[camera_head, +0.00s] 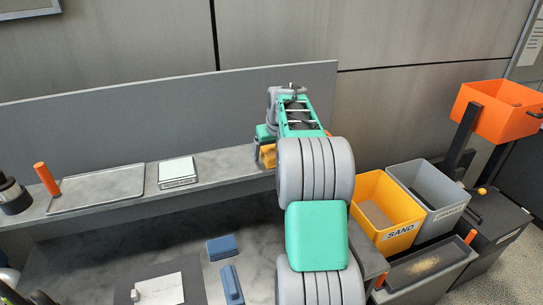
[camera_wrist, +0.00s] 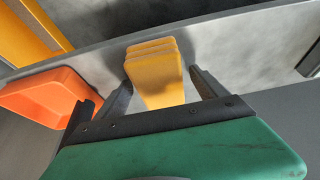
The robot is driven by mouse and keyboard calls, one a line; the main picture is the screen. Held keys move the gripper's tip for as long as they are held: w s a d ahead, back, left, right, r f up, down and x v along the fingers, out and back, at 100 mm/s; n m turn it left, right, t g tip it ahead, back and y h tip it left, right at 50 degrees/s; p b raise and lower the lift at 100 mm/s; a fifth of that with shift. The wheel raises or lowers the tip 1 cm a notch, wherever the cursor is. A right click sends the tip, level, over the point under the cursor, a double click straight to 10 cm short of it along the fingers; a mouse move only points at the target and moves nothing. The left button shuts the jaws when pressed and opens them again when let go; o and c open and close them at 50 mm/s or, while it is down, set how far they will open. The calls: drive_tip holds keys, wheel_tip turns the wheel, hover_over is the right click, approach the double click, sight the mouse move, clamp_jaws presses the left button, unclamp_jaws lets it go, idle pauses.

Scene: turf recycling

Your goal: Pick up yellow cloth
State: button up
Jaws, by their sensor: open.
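The yellow cloth (camera_wrist: 153,75) looks like a folded stack with layered edges. It lies on the grey raised shelf. In the wrist view it sits between the two dark fingers of my gripper (camera_wrist: 160,80), which are spread apart with a gap showing on the right. I cannot tell if either finger touches it. In the head view a small part of the yellow cloth (camera_head: 268,154) shows beside my arm, near the shelf's right end. My arm hides most of the gripper there.
An orange container (camera_wrist: 45,97) stands on the shelf close to the cloth. A scale (camera_head: 178,172) and a metal tray (camera_head: 97,188) are further left on the shelf. Blue items (camera_head: 222,246) lie on the lower worktop. The yellow SAND bin (camera_head: 401,239) is right of my arm.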

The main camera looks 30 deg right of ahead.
drive_tip(key=shift+c, duration=0.3)
drive_tip(key=c, duration=1.4)
